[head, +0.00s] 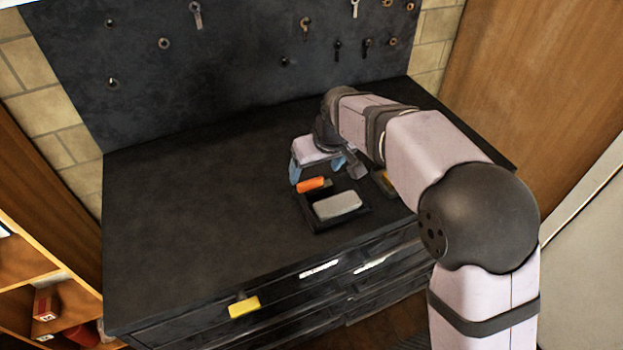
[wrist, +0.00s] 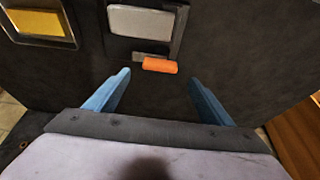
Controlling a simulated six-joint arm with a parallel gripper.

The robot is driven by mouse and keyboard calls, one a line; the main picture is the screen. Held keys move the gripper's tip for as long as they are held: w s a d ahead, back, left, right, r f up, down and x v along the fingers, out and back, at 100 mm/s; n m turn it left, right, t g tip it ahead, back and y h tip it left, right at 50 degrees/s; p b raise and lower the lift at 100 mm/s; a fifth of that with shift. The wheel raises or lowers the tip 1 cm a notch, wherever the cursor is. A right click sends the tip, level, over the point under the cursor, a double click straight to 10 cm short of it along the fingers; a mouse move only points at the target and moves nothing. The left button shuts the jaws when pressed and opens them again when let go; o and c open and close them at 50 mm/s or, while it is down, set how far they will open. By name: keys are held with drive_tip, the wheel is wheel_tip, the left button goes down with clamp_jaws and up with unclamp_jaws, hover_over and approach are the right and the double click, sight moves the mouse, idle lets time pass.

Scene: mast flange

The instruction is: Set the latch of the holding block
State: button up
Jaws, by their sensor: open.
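The holding block (head: 312,221) is a dark, low frame near the front edge of the dark worktop, with a light grey block (head: 338,205) in it. An orange piece (head: 311,184), which looks like the latch, lies at the frame's back edge. In the wrist view the orange piece (wrist: 160,65) lies beside the grey block (wrist: 142,22), just beyond my fingertips and between their lines. My gripper (head: 318,170) has blue fingers and is open and empty behind the orange piece. Both fingers also show in the wrist view (wrist: 158,78). Whether they touch anything is not clear.
A yellow piece in a dark frame (wrist: 38,22) lies beside the holding block, partly hidden by my arm in the head view. A yellow tag (head: 244,306) is on the drawer front. Hooks with small parts line the back panel (head: 230,60). The worktop's left side (head: 190,220) is clear.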

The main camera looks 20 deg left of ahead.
sight(311, 182)
drive_tip(key=shift+p+x, duration=1.15)
drive_tip(key=shift+x, duration=2.35)
drive_tip(key=shift+c, duration=0.3)
drive_tip(key=c, duration=1)
